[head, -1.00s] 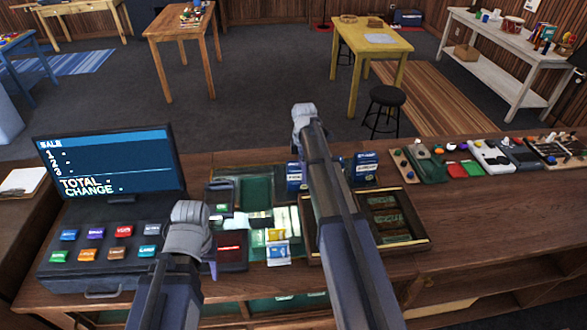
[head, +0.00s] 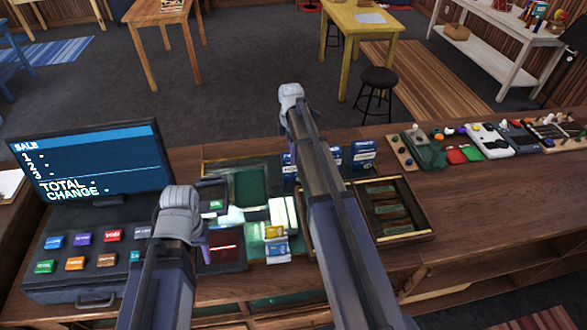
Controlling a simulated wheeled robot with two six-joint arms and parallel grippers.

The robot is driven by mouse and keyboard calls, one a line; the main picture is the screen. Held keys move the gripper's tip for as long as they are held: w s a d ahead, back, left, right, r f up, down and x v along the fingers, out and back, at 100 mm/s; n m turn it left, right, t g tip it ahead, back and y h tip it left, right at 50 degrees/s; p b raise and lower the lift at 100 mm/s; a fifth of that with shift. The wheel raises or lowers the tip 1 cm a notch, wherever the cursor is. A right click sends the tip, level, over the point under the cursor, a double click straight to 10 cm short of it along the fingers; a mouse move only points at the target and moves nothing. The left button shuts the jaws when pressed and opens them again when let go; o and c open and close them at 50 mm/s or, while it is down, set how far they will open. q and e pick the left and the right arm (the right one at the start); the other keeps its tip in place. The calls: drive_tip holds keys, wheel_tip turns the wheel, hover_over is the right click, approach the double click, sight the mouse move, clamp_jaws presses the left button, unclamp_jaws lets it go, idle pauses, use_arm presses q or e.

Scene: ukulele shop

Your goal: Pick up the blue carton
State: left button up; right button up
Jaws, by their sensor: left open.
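Small blue cartons with white bands stand at the back of the counter. One pair (head: 361,154) shows right of my right arm, and another blue carton (head: 287,160) shows partly behind that arm. A small blue, white and yellow packet (head: 277,247) lies nearer, on the glass-topped part of the counter. I cannot tell which is the carton named. My left gripper (head: 204,243) shows only as a sliver beside my left arm, over the counter by the card reader, open, with no carton seen in it. My right gripper is hidden behind my right arm.
A sale screen (head: 88,163) and a key panel (head: 95,255) stand at the left. A wooden tray with compartments (head: 424,205) lies right of my right arm. Pedals (head: 490,140) line the back right. The counter's front right (head: 480,215) is bare.

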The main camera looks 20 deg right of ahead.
use_arm(q)
drive_tip(key=shift+f+b, duration=3.2)
drive_tip(key=shift+f, duration=0.35)
use_arm(e)
drive_tip(key=shift+s+d+f, duration=0.1)
drive_tip(key=shift+d+f, duration=0.1)
drive_tip(key=shift+f, duration=1.6)
drive_tip(key=shift+s+d+f, duration=0.1)
drive_tip(key=shift+d+f, duration=0.05)
drive_tip(key=shift+f, duration=1.6)
use_arm(q)
drive_tip(key=shift+r, duration=0.1)
use_arm(e)
drive_tip(key=shift+r, duration=0.1)
clamp_jaws()
